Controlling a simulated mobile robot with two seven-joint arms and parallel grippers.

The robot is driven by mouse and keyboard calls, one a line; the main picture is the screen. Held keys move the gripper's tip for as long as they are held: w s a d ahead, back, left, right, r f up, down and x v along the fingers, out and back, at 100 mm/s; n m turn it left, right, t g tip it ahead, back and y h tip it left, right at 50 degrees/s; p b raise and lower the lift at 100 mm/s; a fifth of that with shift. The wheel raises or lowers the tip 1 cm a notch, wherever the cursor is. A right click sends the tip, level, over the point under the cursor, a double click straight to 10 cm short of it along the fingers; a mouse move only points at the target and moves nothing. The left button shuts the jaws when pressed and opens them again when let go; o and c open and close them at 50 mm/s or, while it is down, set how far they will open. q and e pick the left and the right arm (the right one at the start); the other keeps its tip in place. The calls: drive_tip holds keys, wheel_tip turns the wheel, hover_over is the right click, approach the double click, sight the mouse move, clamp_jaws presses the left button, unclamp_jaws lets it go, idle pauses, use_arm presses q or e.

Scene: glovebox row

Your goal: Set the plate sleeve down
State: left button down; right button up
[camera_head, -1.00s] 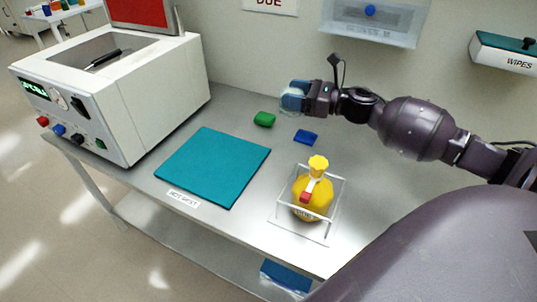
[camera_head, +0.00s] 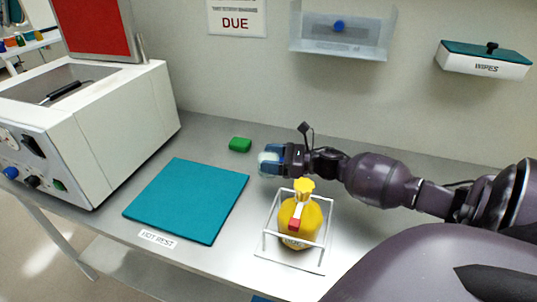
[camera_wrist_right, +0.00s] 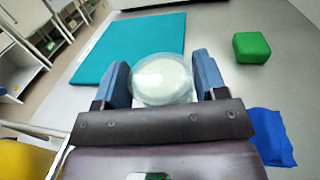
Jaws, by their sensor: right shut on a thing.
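My right gripper (camera_head: 268,160) is shut on the plate sleeve (camera_wrist_right: 162,78), a round, clear, pale stack held between two blue fingers in the wrist view. The sleeve also shows at the gripper's tip in the head view (camera_head: 264,157). The gripper is over the metal bench, right of the teal mat (camera_head: 187,200) with the "HOT REST" label (camera_head: 158,239) at its front edge. I cannot tell whether the sleeve touches the bench. My left gripper is not in view.
A green block (camera_head: 240,144) lies behind the gripper. A yellow bottle (camera_head: 299,222) stands in a white wire frame in front. A white machine (camera_head: 85,125) stands left. The mat is bare.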

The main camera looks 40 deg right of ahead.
drive_tip(key=shift+f+b, duration=0.5)
drive_tip(key=shift+f, duration=1.85)
drive_tip(key=shift+f, duration=0.1)
drive_tip(key=shift+f, duration=0.15)
drive_tip(key=o, duration=1)
